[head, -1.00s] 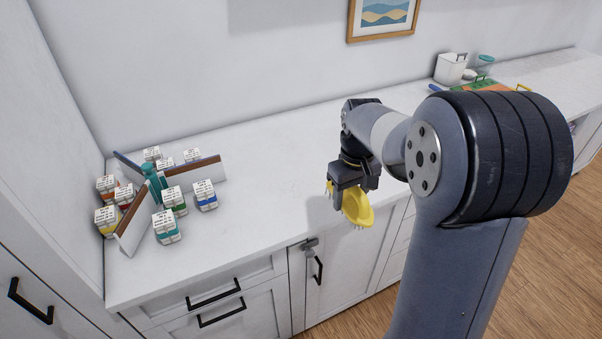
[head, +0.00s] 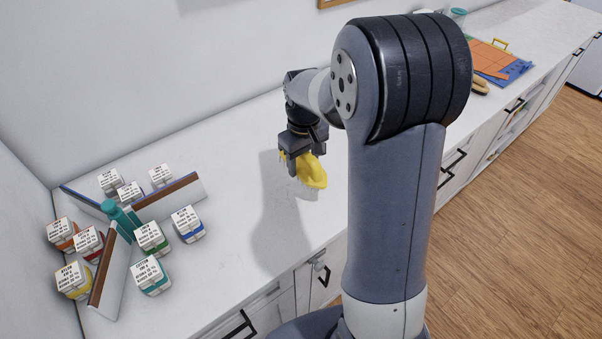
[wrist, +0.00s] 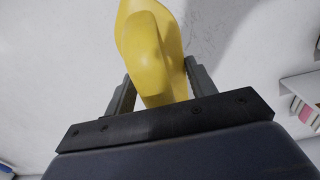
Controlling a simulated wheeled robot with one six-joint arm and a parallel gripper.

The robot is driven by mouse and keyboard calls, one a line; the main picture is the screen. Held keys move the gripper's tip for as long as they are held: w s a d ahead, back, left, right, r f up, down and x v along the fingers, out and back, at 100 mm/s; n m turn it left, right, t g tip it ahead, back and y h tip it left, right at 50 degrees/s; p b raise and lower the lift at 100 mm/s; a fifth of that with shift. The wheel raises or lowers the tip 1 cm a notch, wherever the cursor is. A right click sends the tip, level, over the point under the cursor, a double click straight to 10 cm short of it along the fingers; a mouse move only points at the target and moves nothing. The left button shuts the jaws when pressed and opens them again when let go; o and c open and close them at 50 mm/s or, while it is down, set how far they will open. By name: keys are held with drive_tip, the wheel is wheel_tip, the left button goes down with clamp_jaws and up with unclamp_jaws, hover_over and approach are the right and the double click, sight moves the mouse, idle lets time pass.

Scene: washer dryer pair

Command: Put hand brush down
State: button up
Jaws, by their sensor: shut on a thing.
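The hand brush (head: 313,172) is yellow with pale bristles. My gripper (head: 300,160) is shut on it and holds it over the white countertop (head: 225,168), in the middle of the head view. In the wrist view the yellow brush (wrist: 155,50) lies between the two dark fingers of my gripper (wrist: 158,85). Its shadow falls on the counter to its left and below. I cannot tell exactly how high it is above the counter. My own arm hides part of the counter to the right.
Several small labelled boxes (head: 151,237) stand at the left around low dividers (head: 168,197) with a teal post. The counter between them and the brush is clear. An orange board (head: 490,58) and a blue mat (head: 515,72) lie at the far right.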

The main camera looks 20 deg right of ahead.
sight(303, 175)
drive_tip(key=shift+f+p, duration=0.3)
drive_tip(key=shift+f, duration=2.3)
drive_tip(key=shift+f, duration=0.1)
drive_tip(key=o, duration=1.1)
wheel_tip(303, 175, up, 12)
drive_tip(key=shift+r+b, duration=0.1)
drive_tip(key=shift+b, duration=0.4)
